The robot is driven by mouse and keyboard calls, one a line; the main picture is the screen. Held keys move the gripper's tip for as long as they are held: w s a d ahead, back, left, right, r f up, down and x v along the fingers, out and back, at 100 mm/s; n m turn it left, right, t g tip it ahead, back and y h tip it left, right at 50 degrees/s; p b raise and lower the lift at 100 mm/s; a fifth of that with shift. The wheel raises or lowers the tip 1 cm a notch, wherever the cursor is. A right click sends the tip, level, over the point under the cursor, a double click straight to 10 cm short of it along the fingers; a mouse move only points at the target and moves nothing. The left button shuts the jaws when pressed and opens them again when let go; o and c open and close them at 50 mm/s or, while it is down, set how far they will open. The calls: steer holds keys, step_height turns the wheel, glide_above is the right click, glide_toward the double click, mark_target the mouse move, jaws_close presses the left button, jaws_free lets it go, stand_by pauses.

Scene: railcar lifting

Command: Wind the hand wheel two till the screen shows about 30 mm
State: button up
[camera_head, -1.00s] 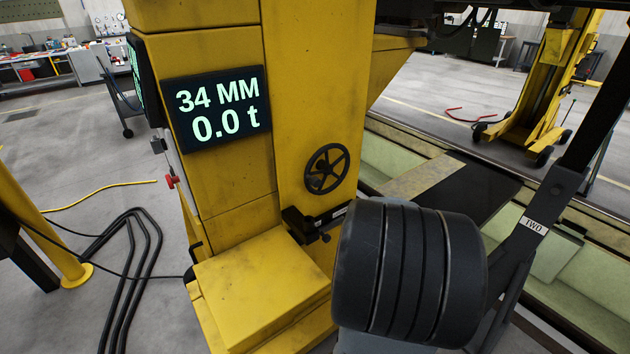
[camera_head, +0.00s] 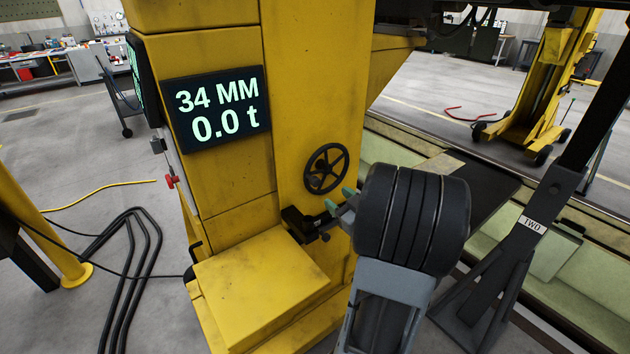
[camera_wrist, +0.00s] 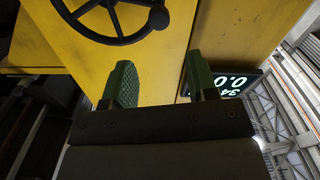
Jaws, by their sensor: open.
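The black spoked hand wheel (camera_head: 326,168) is on the face of the yellow lifting column (camera_head: 312,70). The screen (camera_head: 217,108) on the column reads 34 MM and 0.0 t. My gripper (camera_head: 340,202) has green fingertips and stands just below and to the right of the wheel, apart from it. In the wrist view my gripper (camera_wrist: 160,82) is open and empty, its two green fingers spread in front of the yellow column. The wheel (camera_wrist: 110,18) shows there at the top, beyond the fingers, cut by the frame edge. The screen (camera_wrist: 228,84) is partly hidden behind the right finger.
A black bracket (camera_head: 300,222) juts from the column under the wheel. A yellow box-shaped base (camera_head: 262,285) stands below. A dark stand marked TWO (camera_head: 530,224) is at the right. Black cables (camera_head: 130,270) lie on the floor at the left.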

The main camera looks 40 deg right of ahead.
mark_target(317, 182)
steer(key=w+p, duration=0.1)
steer(key=w, duration=1)
steer(key=shift+d, duration=0.1)
jaws_close()
